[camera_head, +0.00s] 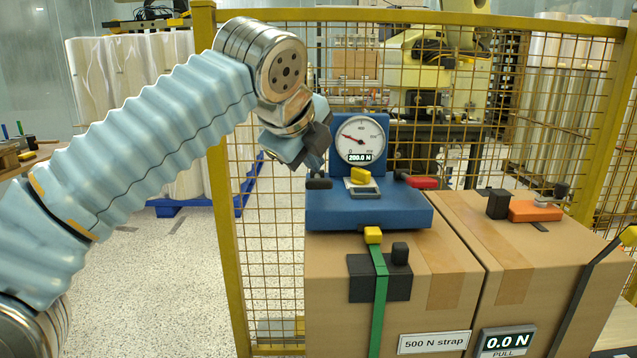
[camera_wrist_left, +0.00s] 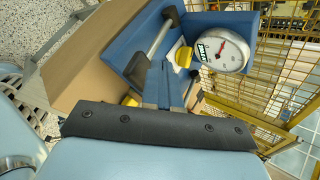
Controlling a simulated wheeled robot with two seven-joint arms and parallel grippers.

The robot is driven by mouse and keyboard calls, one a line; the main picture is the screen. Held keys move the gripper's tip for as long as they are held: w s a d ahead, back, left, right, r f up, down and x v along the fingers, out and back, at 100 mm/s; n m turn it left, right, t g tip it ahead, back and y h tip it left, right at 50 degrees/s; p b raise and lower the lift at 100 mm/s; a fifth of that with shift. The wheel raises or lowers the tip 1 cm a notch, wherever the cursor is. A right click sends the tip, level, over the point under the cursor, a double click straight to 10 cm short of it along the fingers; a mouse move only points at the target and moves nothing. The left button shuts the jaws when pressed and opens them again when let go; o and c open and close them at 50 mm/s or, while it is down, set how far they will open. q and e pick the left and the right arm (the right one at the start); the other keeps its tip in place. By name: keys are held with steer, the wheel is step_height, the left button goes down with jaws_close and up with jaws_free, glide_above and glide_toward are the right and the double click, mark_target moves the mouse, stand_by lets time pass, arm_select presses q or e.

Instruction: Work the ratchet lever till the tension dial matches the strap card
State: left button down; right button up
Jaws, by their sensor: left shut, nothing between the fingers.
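The blue tensioner (camera_head: 370,210) sits on a cardboard box. Its round tension dial (camera_head: 359,137) reads 200.0 N; it also shows in the left wrist view (camera_wrist_left: 221,50). The strap card (camera_head: 433,341) on the box front says "500 N strap". The ratchet lever, a metal rod with a black grip (camera_wrist_left: 170,16), lies at the tensioner's left end; its grip shows in the head view (camera_head: 319,184). My left gripper (camera_head: 313,164) is shut and empty, just above that grip. In the left wrist view its blue fingers (camera_wrist_left: 158,85) are together beside the lever. My right gripper is out of view.
A yellow catch (camera_head: 361,175) and a red tab (camera_head: 421,182) are on the tensioner. A green strap (camera_head: 379,300) runs down the box. A second box (camera_head: 545,265) at right carries an orange block (camera_head: 535,211) and a 0.0 N pull display (camera_head: 506,342). A yellow mesh fence (camera_head: 275,80) stands behind.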

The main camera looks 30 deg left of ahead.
mark_target(310, 187)
arm_select(q)
steer(key=shift+f, duration=0.1)
stand_by(0.4)
steer(key=shift+f, duration=0.2)
steer(key=shift+s+d+f+b, duration=0.1)
steer(key=shift+f+b, duration=0.5)
steer(key=shift+f, duration=0.05)
steer(key=shift+s+d+f+b, duration=0.1)
steer(key=shift+f+b, duration=0.45)
steer(key=shift+f, duration=0.1)
steer(key=shift+f+b, duration=0.75)
steer(key=shift+f, duration=0.35)
